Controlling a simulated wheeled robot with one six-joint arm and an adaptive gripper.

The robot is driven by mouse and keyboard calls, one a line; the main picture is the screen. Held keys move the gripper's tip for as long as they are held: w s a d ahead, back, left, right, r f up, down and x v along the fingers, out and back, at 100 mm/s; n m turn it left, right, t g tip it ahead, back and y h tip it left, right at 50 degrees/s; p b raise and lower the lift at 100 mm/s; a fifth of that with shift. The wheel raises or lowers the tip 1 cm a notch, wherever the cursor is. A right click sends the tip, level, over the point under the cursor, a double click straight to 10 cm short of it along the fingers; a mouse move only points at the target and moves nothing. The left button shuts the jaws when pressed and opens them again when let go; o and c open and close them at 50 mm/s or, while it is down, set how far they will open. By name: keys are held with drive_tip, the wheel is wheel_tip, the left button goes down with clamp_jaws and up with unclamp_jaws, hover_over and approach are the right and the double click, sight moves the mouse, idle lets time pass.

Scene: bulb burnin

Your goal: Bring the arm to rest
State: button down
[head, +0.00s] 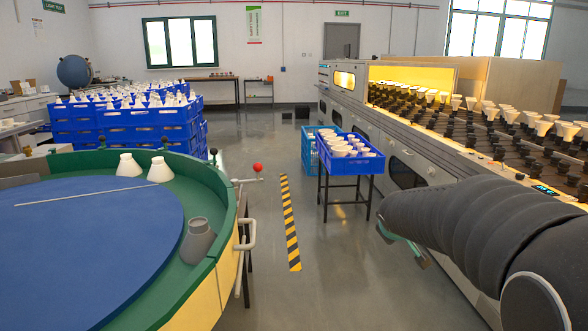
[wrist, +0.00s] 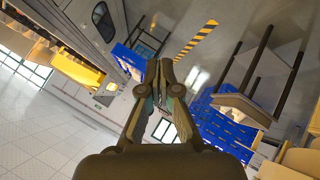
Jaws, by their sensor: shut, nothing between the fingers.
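My arm reaches in from the right edge of the head view, with my gripper (head: 403,248) low in front of the long grey machine and mostly hidden behind my own dark sleeve. In the wrist view my gripper (wrist: 159,68) shows from behind. Its two fingers are together at the tips with nothing between them. The gripper is in free air, apart from the bulbs, crates and machine.
A burn-in rack (head: 400,150) with rows of bulbs runs along the right. A blue crate (head: 345,165) of bulbs stands on a dark stand. A round green-rimmed table (head: 225,215) is at left, with stacked blue crates (head: 120,120) behind. Open floor (head: 265,290) lies between.

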drive_tip(key=s+a+f+m+g+y, duration=0.1)
drive_tip(key=s+a, duration=0.3)
drive_tip(key=s, duration=1.3)
drive_tip(key=s+a+f+m+g+y, duration=0.1)
drive_tip(key=s+a+m, duration=0.3)
drive_tip(key=s, duration=1.3)
drive_tip(key=shift+s+a+m+g+y, duration=0.15)
drive_tip(key=shift+m+g+y, duration=0.2)
drive_tip(key=shift+g, duration=0.45)
drive_tip(key=shift+f, duration=0.1)
